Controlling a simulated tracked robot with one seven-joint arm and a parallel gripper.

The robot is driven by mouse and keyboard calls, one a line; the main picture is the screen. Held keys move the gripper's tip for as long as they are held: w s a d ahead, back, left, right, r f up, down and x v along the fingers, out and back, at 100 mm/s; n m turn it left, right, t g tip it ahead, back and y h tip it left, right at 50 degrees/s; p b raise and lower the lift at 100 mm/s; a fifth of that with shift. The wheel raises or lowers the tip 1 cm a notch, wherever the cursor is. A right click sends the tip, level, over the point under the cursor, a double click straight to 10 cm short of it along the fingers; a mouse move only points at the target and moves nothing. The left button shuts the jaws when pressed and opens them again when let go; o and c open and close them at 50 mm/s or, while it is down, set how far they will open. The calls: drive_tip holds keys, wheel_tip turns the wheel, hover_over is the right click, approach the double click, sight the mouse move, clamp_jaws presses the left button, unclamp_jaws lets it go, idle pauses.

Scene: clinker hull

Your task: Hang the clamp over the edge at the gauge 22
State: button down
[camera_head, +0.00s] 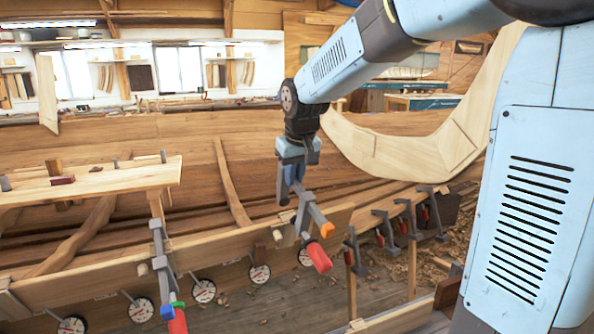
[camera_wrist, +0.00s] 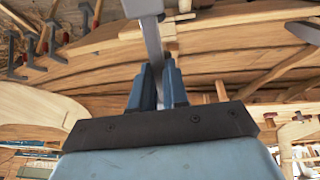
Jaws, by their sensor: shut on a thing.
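My gripper (camera_head: 291,176) is shut on a clamp (camera_head: 318,254) with a grey bar, an orange part and a red handle. The clamp hangs tilted below the fingers, its handle toward the lower right. In the head view it overlaps the plank's upper edge (camera_head: 337,217); I cannot tell whether it touches. In the wrist view its grey bar (camera_wrist: 152,42) runs up from between my fingers (camera_wrist: 157,75).
Another clamp (camera_head: 158,245) with green, blue and red parts hangs on the plank at left. Several red-handled clamps (camera_head: 405,220) hang on the edge at right. A plank bench (camera_head: 110,183) stands at left. Curved timber (camera_head: 400,155) rises behind on the right.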

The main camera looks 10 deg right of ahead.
sight(294, 189)
drive_tip(key=shift+s+x, duration=0.2)
drive_tip(key=shift+x, duration=0.7)
drive_tip(key=shift+s+f, duration=0.1)
drive_tip(key=shift+f, duration=0.7)
drive_tip(key=w+f, duration=0.2)
drive_tip(key=shift+w+f, duration=0.1)
drive_tip(key=shift+w, duration=0.2)
drive_tip(key=shift+s+a, duration=0.1)
drive_tip(key=shift+s, duration=0.45)
drive_tip(key=shift+x, duration=2.35)
drive_tip(key=shift+w+f, duration=0.25)
drive_tip(key=shift+f, duration=0.05)
drive_tip(key=shift+s+f, duration=0.1)
drive_tip(key=c, duration=1.1)
unclamp_jaws()
